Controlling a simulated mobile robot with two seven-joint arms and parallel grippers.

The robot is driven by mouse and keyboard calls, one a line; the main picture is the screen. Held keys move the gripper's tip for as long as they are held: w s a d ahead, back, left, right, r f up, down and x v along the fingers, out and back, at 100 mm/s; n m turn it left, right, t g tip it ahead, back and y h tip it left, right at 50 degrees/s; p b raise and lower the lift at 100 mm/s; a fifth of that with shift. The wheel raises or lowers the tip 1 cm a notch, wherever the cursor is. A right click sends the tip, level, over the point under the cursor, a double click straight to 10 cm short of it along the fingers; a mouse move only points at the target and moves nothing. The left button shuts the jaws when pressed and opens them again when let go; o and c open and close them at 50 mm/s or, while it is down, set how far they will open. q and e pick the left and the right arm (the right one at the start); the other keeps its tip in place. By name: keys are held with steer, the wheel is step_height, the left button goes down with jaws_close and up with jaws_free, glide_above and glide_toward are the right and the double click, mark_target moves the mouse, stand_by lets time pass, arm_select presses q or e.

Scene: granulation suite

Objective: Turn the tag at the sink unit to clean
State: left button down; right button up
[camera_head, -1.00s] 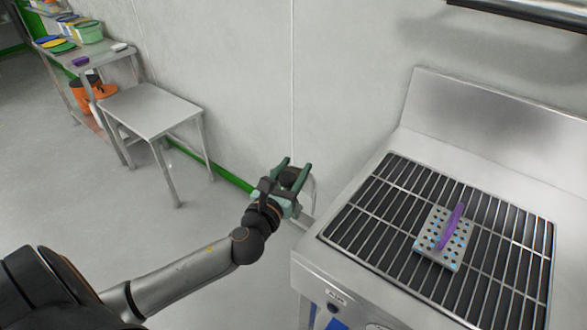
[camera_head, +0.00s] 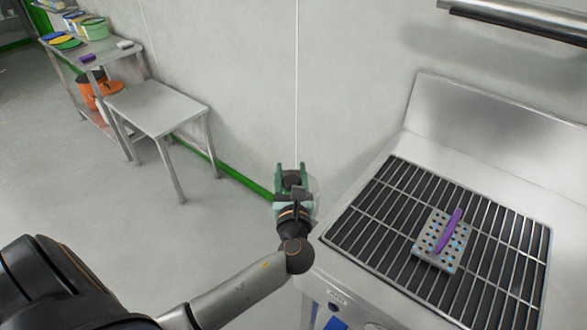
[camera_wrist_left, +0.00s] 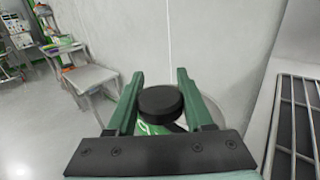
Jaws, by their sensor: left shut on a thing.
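My left gripper (camera_head: 290,167) is beside the left end of the steel sink unit (camera_head: 318,262). Its green fingers are shut on a black round-topped thing (camera_wrist_left: 160,101), also seen between the fingers in the head view (camera_head: 291,178). Below the black top, the left wrist view shows a green patch and a pale, see-through rounded part; I cannot tell whether this is the tag. A blue patch (camera_head: 336,323) shows on the unit's front at the bottom edge, mostly cut off, and its wording is unreadable. My right gripper is not in view.
A perforated plate with a purple handle (camera_head: 447,238) lies on the unit's black grating (camera_head: 375,220). A low steel table (camera_head: 157,108) and a shelf with coloured lids and tubs (camera_head: 92,28) stand along the wall at left. The floor between is clear.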

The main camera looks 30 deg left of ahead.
arm_select(q)
steer(key=shift+s+a+n+g+y, duration=0.1)
steer(key=shift+n+g+y, duration=0.3)
steer(key=shift+y, duration=0.1)
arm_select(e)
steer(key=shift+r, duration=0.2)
arm_select(q)
steer(key=shift+c, duration=1.4)
jaws_free()
